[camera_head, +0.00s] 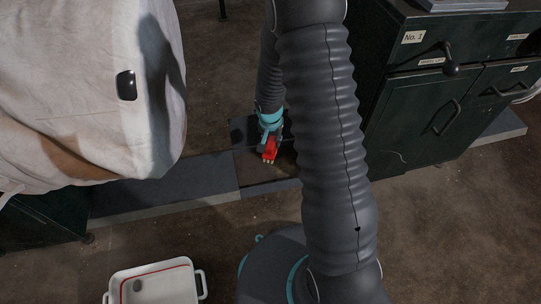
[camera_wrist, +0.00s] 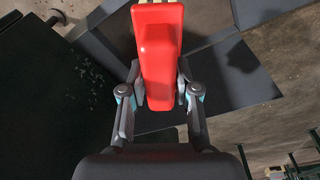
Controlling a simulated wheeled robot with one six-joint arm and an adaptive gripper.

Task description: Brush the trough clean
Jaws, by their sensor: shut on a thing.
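A red brush (camera_head: 270,150) with pale bristles is held in my gripper (camera_head: 270,128), pointing down. In the wrist view the brush's red body (camera_wrist: 160,55) stands between the two fingers of my gripper (camera_wrist: 158,78), which are shut on it. A little of the pale bristles shows at the top edge of that view. Below the brush in the head view is a dark recessed section of the long grey trough (camera_head: 170,178). In the wrist view dark grey walls (camera_wrist: 245,75) lie around the brush. Bristle contact with the surface cannot be told.
A large pale bulk bag (camera_head: 75,95) hangs at the left. A dark green cabinet (camera_head: 410,115) with handles stands at the right. A white tub (camera_head: 155,283) with a red line sits on the floor at the bottom. In the wrist view a black surface (camera_wrist: 65,90) carries pale specks.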

